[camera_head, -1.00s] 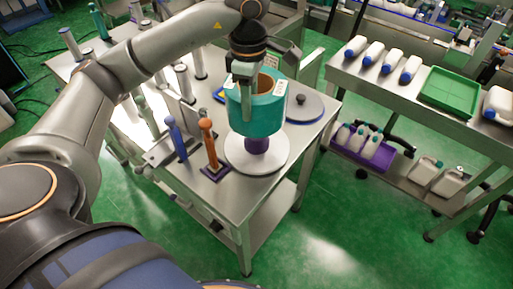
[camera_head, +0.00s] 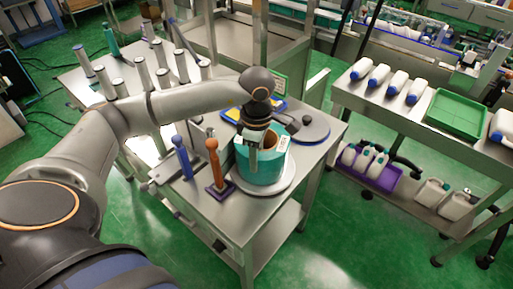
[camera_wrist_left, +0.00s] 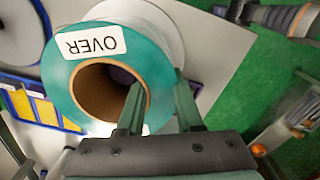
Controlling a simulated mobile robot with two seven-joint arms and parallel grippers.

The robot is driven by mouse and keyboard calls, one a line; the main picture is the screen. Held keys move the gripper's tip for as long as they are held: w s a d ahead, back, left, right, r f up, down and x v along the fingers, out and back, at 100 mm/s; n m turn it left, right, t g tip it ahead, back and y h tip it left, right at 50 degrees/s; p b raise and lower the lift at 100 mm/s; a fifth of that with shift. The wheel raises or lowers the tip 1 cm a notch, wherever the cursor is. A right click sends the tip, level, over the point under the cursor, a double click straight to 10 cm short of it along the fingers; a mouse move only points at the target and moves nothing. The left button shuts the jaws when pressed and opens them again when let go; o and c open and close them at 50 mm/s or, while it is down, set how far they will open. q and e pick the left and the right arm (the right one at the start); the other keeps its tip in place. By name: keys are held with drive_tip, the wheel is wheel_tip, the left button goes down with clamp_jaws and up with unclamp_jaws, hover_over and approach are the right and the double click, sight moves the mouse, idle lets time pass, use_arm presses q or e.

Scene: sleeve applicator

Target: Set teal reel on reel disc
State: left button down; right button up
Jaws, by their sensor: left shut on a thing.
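The teal reel (camera_head: 264,170) has a brown core and a white label; it is upright over the pale round reel disc (camera_head: 288,188) at the table's front corner. The disc's purple hub is hidden below the reel in the head view; something purple shows inside the core in the wrist view. I cannot tell if a thin gap remains under the reel. My left gripper (camera_head: 254,150) is shut on the reel's wall. In the left wrist view the reel (camera_wrist_left: 65,75) has one finger inside its core and one outside. My right gripper is not in view.
An orange-handled tool (camera_head: 213,160) and a blue one (camera_head: 182,156) stand just left of the reel. A grey-blue disc (camera_head: 308,127) lies behind it. A side cart at right holds white bottles (camera_head: 393,80) and a green tray (camera_head: 457,112).

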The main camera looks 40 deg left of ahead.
use_arm(q)
drive_tip(key=shift+w+r, duration=0.1)
drive_tip(key=shift+r, duration=0.05)
drive_tip(key=c, duration=0.6)
unclamp_jaws()
drive_tip(key=shift+f, duration=0.25)
drive_tip(key=shift+o, duration=0.2)
drive_tip(key=shift+r, duration=0.15)
wheel_tip(320, 180, up, 12)
drive_tip(key=shift+d, duration=0.1)
